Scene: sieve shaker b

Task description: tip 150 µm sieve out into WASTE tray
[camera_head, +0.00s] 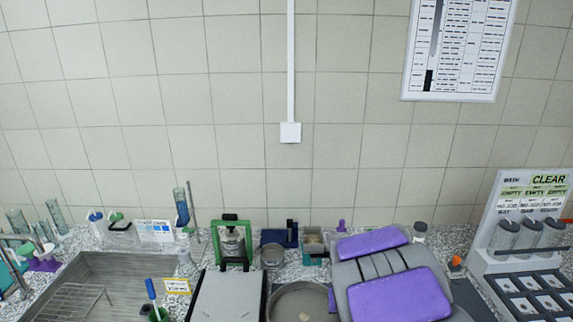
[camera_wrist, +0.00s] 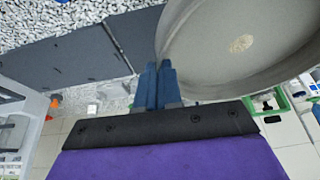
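A wide round metal sieve (camera_head: 285,297) shows at the bottom centre of the head view, cut off by the frame edge. The sieve (camera_wrist: 215,70) fills the upper right of the wrist view, with a small beige patch of grains (camera_wrist: 241,43) on its grey floor. My gripper (camera_wrist: 159,66) has its blue fingers close together at the sieve's rim, and they appear shut on it. In the head view my purple and grey arm hides the fingers. I cannot make out a WASTE label or tell which thing is that tray.
A steel sink (camera_head: 120,270) with a wire rack (camera_head: 75,302) is at the left. A pale flat-topped unit (camera_head: 226,297) stands left of the sieve. A green-framed stand (camera_head: 231,240) is behind. A rack with jars (camera_head: 525,235) stands at the right.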

